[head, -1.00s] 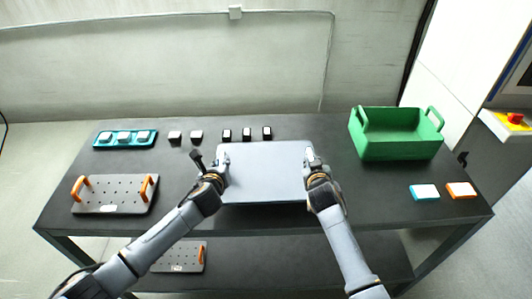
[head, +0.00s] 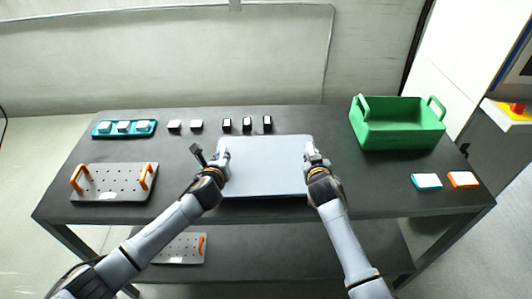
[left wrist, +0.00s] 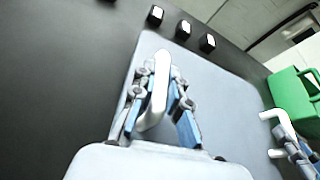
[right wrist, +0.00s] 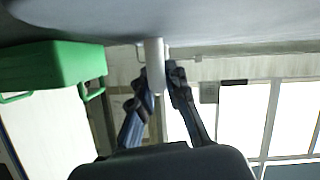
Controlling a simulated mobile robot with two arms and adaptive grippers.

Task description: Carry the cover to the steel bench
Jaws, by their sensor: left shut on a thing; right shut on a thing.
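The cover is a flat pale grey-blue plate (head: 266,168) with a white handle at each side, over the front middle of the dark table (head: 370,185). My left gripper (head: 222,160) is shut on its left handle, which shows between the fingers in the left wrist view (left wrist: 157,88). My right gripper (head: 312,155) is shut on its right handle, seen between the fingers in the right wrist view (right wrist: 155,65). The cover looks about level. I cannot tell whether it touches the tabletop. Nothing in view is clearly a separate steel bench.
A green crate (head: 402,133) stands at the back right, with blue (head: 426,181) and orange (head: 463,179) blocks in front. A perforated plate with orange handles (head: 113,184) and a teal tray (head: 124,129) lie left. Small black blocks (head: 247,125) stand just behind the cover.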

